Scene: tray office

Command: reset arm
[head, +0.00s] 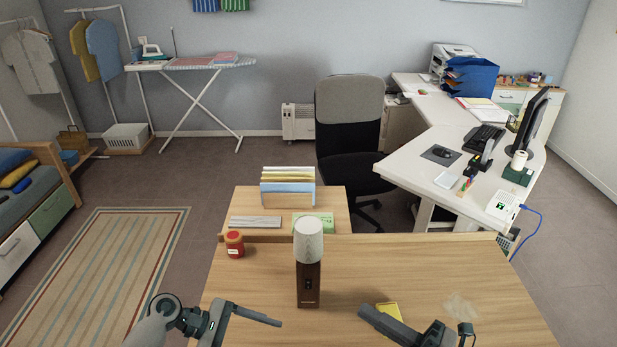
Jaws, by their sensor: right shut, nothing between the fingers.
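My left gripper (270,320) comes in at the lower left over the front of the wooden desk (430,270). One finger shows and points right; the other is hidden or cut off, so I cannot tell how far it is open. My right gripper (364,313) is at the lower right, its fingers shut together and pointing left, with nothing held. A yellow block-like item (388,307) lies just behind the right fingers, partly covered by them. A dark brown stand with a pale rounded top (308,285) stands upright between the two grippers.
A red-lidded jar (235,246) stands at the desk's back left. Behind it, a small wooden table holds a file rack (289,188), grey papers (255,222) and a green item (327,220). An office chair (349,130) and white desk (460,165) are further back. The desk's right side is mostly clear.

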